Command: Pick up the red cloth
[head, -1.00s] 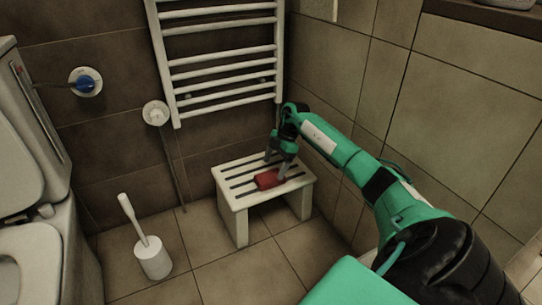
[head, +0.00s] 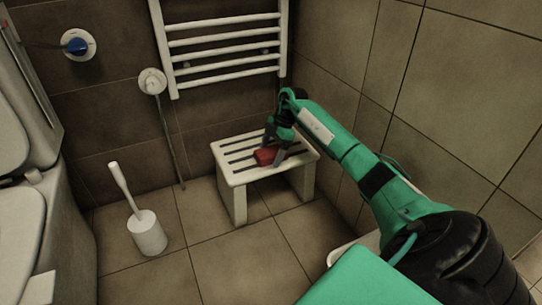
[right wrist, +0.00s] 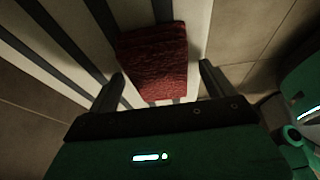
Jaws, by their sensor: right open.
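The red cloth (head: 265,156) lies folded on the slatted top of a small white stool (head: 234,178). It also shows in the right wrist view (right wrist: 153,62) as a red block-like bundle on pale slats. My right gripper (head: 274,153) is over the stool at the cloth. In the right wrist view its two dark fingers (right wrist: 160,82) are spread apart, one toward each side of the cloth's near end, with nothing gripped. Whether the fingertips reach down beside the cloth is hard to tell. My left gripper is in neither view.
A white towel radiator (head: 222,42) hangs on the wall behind the stool. A toilet brush in a white holder (head: 148,236) stands on the floor to the left. The toilet (head: 18,240) is at the left edge. A tiled wall (head: 430,95) is close on the right.

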